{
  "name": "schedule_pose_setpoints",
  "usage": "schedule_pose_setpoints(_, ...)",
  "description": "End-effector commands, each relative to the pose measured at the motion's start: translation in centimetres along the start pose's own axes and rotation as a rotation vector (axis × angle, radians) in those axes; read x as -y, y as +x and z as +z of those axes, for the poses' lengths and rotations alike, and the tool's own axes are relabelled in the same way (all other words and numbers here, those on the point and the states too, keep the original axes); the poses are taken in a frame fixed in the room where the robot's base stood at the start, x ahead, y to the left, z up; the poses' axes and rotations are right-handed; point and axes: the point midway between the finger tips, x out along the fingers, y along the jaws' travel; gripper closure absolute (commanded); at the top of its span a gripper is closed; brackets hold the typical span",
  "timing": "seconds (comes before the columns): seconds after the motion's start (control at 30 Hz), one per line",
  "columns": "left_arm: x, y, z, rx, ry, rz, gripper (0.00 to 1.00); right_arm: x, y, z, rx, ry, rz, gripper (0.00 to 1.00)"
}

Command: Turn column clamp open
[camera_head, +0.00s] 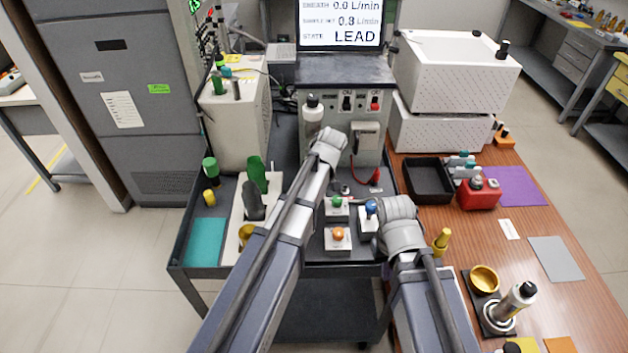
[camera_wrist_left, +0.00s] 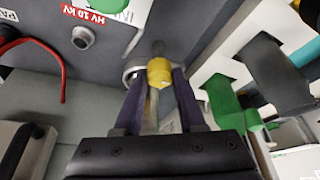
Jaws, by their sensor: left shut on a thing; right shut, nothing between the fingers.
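In the left wrist view my left gripper (camera_wrist_left: 160,105) is shut on a yellow knob (camera_wrist_left: 159,72), which looks like the column clamp's handle. The dark fingers lie on both sides of it. A silvery ring (camera_wrist_left: 130,76) shows just behind the knob, partly hidden. In the head view my left arm reaches over the cart toward the instrument's front and hides the clamp and the left fingers. My right gripper (camera_head: 402,234) is low over the cart's right edge, beside the push buttons. It is shut and empty, its fingertips hardly showing.
Green and dark upright handles (camera_head: 257,175) stand left of my left arm. Button boxes with a green, a blue and an orange (camera_head: 338,236) button sit between my arms. The wooden bench (camera_head: 440,180) holds a black tray (camera_head: 428,181) and a red box (camera_head: 479,194). The screen (camera_head: 340,22) reads LEAD.

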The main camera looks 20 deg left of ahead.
Motion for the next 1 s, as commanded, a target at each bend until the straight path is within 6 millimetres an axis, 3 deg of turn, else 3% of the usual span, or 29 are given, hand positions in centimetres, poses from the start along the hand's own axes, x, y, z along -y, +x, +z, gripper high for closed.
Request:
schedule_pose_setpoints(0.13,0.0,0.0,0.1,0.003,-0.002,0.000,0.48,0.0,0.0,0.0,0.000,0.000,0.000,1.00)
schedule_pose_setpoints(0.57,0.0,-0.8,0.0,0.001,0.000,0.000,0.48,-0.1,-0.7,0.0,0.000,0.000,0.000,1.00)
schedule_pose_setpoints(1.0,0.1,-6.3,-0.1,0.002,0.001,0.000,0.48,-0.6,-5.9,0.3,0.000,0.000,0.000,1.00)
